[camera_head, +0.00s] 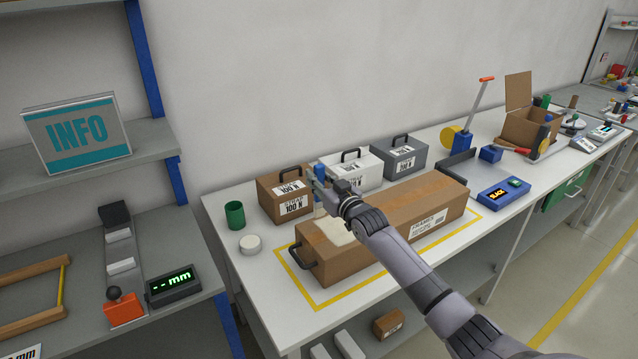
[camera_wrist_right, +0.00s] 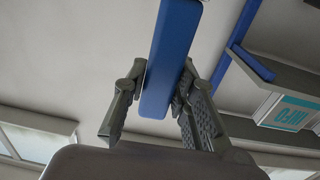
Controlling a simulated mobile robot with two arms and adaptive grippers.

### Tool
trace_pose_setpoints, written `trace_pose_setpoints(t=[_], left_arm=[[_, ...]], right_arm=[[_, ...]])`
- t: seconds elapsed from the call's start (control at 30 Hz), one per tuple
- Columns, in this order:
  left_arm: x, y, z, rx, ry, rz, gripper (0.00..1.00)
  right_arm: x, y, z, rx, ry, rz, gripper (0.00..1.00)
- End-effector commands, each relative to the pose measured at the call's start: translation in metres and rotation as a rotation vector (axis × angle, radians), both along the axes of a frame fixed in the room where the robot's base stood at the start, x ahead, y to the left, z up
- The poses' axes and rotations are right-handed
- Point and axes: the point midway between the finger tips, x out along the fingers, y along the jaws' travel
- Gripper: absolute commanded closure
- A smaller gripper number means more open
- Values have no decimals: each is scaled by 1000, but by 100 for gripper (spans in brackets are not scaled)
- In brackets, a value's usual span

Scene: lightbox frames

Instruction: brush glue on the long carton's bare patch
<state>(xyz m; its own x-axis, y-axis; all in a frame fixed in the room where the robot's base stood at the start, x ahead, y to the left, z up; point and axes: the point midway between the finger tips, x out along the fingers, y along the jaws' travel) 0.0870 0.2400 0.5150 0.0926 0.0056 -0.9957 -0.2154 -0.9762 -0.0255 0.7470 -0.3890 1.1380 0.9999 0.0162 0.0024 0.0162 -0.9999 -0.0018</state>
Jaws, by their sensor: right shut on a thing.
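The long brown carton (camera_head: 405,213) lies on the white table inside a yellow outline, with a label on its front side and a dark handle at its left end. A pale bare patch (camera_head: 331,231) shows on its top near the left end; my right arm covers part of it. My right gripper (camera_head: 322,184) is above and behind the patch, shut on a blue bar-shaped thing, likely the brush handle (camera_wrist_right: 171,60). Its bristles cannot be made out. A green cup (camera_head: 235,215) and a white round pot or lid (camera_head: 250,244) stand left of the carton. My left gripper is not in view.
A brown case (camera_head: 285,193), a white case (camera_head: 352,170) and a grey case (camera_head: 399,157) stand behind the carton. A blue device (camera_head: 503,192) lies to the right. A shelf with an INFO sign (camera_head: 78,132) is at the left. The table's front-left corner is clear.

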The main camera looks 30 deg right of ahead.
Motion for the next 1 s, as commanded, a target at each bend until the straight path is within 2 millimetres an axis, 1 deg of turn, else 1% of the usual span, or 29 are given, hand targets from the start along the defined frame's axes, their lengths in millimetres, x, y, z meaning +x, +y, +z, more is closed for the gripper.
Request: trace_pose_setpoints(t=[0.03,0.2,0.4,1.0], left_arm=[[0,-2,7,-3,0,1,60],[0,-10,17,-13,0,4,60],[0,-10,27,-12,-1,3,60],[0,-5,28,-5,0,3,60]], right_arm=[[1,0,9,0,-1,0,98],[3,0,24,1,0,-1,98],[6,0,39,1,-1,-2,98],[6,0,40,0,-1,-3,98]])
